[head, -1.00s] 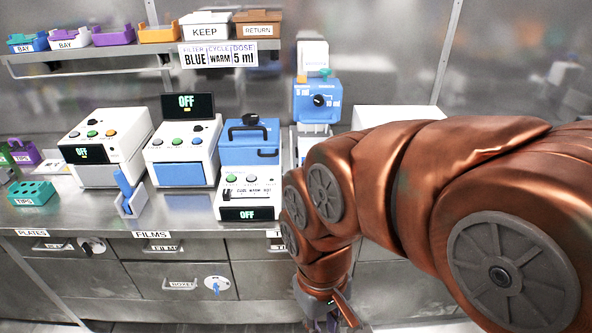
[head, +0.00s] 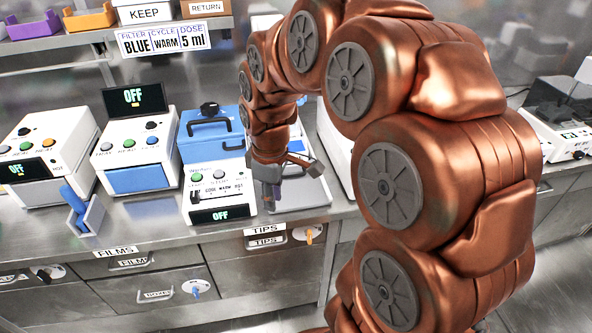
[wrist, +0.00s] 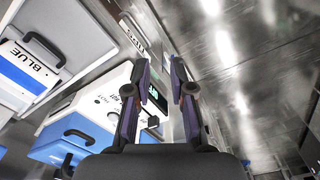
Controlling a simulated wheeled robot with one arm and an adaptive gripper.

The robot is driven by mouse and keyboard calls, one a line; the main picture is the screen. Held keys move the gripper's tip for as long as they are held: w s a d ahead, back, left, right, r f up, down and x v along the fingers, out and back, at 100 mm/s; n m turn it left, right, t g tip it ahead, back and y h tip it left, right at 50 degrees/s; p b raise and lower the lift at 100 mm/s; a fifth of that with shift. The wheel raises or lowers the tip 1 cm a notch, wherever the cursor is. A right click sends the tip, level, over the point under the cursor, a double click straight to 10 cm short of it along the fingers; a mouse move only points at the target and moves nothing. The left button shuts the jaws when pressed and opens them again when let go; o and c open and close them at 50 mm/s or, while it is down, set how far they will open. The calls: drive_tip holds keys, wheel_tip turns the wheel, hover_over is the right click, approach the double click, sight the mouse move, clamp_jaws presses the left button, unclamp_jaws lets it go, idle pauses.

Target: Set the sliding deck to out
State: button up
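A flat pale grey plate (head: 312,192) lies on the bench just right of the small white control box. It looks like the sliding deck, but my arm covers the unit behind it, and I cannot tell if it is in or out. My gripper (head: 270,194) points down at the plate's left side, close to the control box's right edge. In the wrist view my gripper (wrist: 161,68) has its two fingers apart with nothing between them. I cannot tell whether a finger touches the plate.
The white control box (head: 219,212) reads OFF, with a blue handled box (head: 212,140) behind it. Two more white machines stand left, with a small blue-handled holder (head: 82,212) in front. A shelf runs above. Drawers labelled FILMS and TIPS (head: 265,237) are below the bench.

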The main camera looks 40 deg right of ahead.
drive_tip(key=w+d+f+n, duration=0.2)
drive_tip(key=w+d+n, duration=0.1)
drive_tip(key=w+d, duration=0.45)
drive_tip(key=n+t, duration=0.2)
drive_tip(key=n, duration=0.1)
approach(296, 176)
drive_tip(key=shift+h, duration=0.4)
drive_tip(key=shift+w+a+p+x, duration=0.15)
drive_tip(key=shift+p+x, duration=0.45)
drive_tip(key=shift+x, duration=1.35)
drive_tip(key=shift+w+a+p+x, duration=0.1)
drive_tip(key=shift+p+x, duration=0.45)
drive_tip(key=shift+x, duration=1.4)
drive_tip(key=shift+c, duration=0.4)
clamp_jaws()
